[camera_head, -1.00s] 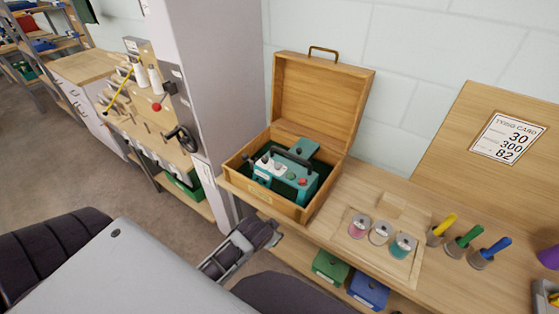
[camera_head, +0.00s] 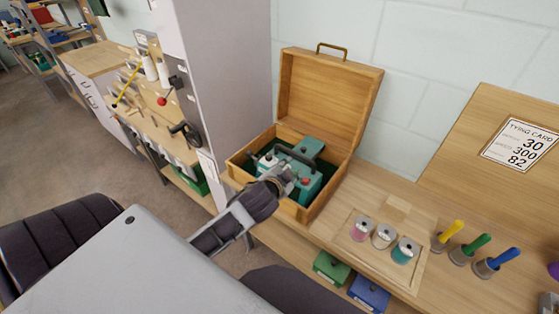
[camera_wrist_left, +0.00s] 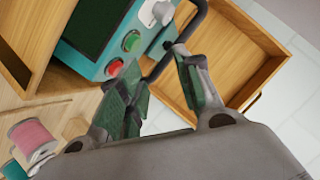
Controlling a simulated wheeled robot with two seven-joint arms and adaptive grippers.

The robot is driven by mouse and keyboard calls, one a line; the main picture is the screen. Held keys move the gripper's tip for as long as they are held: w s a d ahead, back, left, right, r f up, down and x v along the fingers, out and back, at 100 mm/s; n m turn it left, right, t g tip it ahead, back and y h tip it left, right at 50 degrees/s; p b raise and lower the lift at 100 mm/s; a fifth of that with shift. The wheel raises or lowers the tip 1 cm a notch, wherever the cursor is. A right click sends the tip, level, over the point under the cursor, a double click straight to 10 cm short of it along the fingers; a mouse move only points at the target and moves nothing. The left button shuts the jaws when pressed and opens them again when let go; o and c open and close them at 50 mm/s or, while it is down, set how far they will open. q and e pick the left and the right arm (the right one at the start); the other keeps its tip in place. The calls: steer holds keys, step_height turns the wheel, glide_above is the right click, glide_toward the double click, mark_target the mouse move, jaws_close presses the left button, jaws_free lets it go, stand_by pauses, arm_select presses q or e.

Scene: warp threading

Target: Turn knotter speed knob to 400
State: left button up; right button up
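The teal knotter (camera_head: 308,183) sits in an open wooden box (camera_head: 319,215) on the bench. It has a black carry handle and red and green buttons. In the left wrist view, the knotter (camera_wrist_left: 90,60) shows a green button (camera_wrist_left: 131,41), a red button (camera_wrist_left: 114,67) and a white knob (camera_wrist_left: 163,13). My left gripper (camera_head: 284,180) is over the front of the box, hiding the knotter's front knobs in the head view. In the left wrist view, its fingers (camera_wrist_left: 158,64) are apart and empty, near the black handle (camera_wrist_left: 183,45). Knob markings are not readable. My right gripper is out of view.
The box's raised lid (camera_head: 330,95) stands behind the knotter. Pink, white and teal spools (camera_head: 383,236) and tools with yellow, green and blue handles (camera_head: 470,243) stand to the right. A tying card (camera_head: 520,143) reads 30, 300, 82. A grey cabinet (camera_head: 232,90) stands left.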

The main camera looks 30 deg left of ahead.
arm_select(q)
steer(key=w+d+r+m+t+h, duration=0.2)
steer(key=w+r+m+t+h, duration=0.1)
steer(key=r+m, duration=0.3)
steer(key=w+d+r+m+t+h, duration=0.2)
steer(key=w+r+m+t, duration=0.15)
steer(key=r, duration=0.45)
steer(key=s+d+r+m+g+h, duration=0.1)
steer(key=d+r+m+g+h, duration=0.2)
steer(key=m+h, duration=0.45)
steer(key=s+d+r+m+g+h, duration=0.1)
steer(key=d+m+g+h, duration=0.4)
steer(key=m, duration=0.6)
steer(key=s+a+f+m+g+y, duration=0.2)
steer(key=a+f+m+g+y, duration=0.25)
steer(key=f+m, duration=0.3)
steer(key=a+f+m+g+y, duration=0.2)
steer(key=a+y, duration=0.6)
steer(key=a, duration=1)
steer(key=shift+s+g, duration=0.4)
steer(key=shift+g, duration=0.2)
